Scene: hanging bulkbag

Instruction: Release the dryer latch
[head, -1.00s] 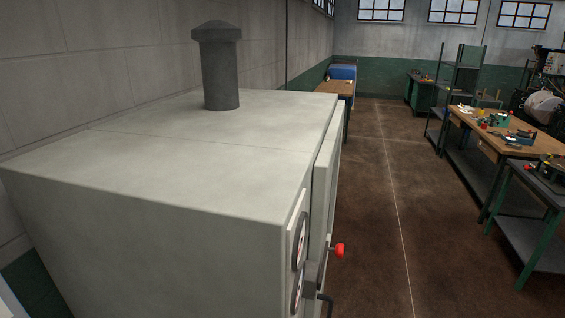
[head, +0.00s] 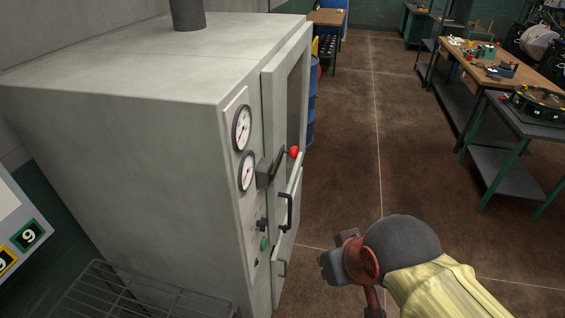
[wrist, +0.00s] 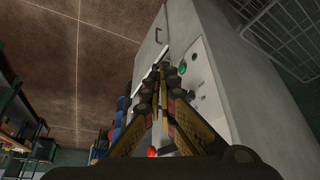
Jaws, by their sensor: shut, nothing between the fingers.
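The dryer (head: 120,160) is a pale grey cabinet at left in the head view; it also shows in the wrist view (wrist: 215,45). Its latch (head: 265,172) is a dark block on the front with a lever ending in a red knob (head: 293,152). The lever slants up to the right. In the wrist view the red knob (wrist: 152,152) shows low, partly hidden behind my gripper. My gripper (wrist: 160,76) is shut and empty, in front of the dryer's face; I see no clear contact with the latch. In the head view my arm is at lower right, apart from the dryer.
Two round gauges (head: 242,128) sit beside the latch, with a dark door handle (head: 287,210) and a green button (head: 264,243) below. A wire rack (head: 140,295) stands at lower left. A blue drum (head: 312,105) is behind the dryer. Workbenches line the right; the floor between is clear.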

